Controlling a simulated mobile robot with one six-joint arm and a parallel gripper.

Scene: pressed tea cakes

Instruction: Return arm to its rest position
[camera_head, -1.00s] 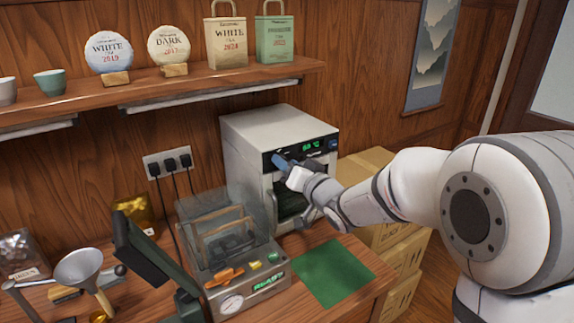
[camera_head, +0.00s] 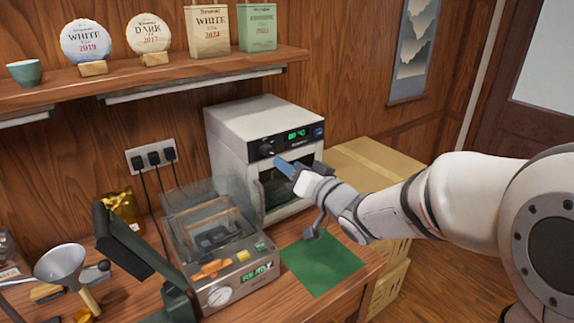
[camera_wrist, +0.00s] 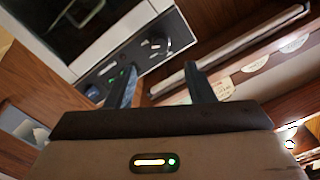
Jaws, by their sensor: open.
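My gripper (camera_head: 284,168) is in front of the white oven-like machine (camera_head: 222,150), just below its control panel. In the wrist view my gripper (camera_wrist: 158,85) has its two dark fingers spread apart, with nothing between them. The machine's panel with its knob (camera_wrist: 158,42) shows beyond the fingers, tilted. In the head view the machine's display reads in green, and its front is partly hidden behind my gripper and wrist. I cannot tell in the head view whether a finger touches the machine.
A sealing machine (camera_head: 222,250) with a clear lid and a green mat (camera_head: 325,262) lie on the counter. Cardboard boxes (camera_head: 375,165) stand right of the oven. A shelf (camera_head: 150,75) with tea cakes and bags runs above. A funnel (camera_head: 68,264) is at the lower left.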

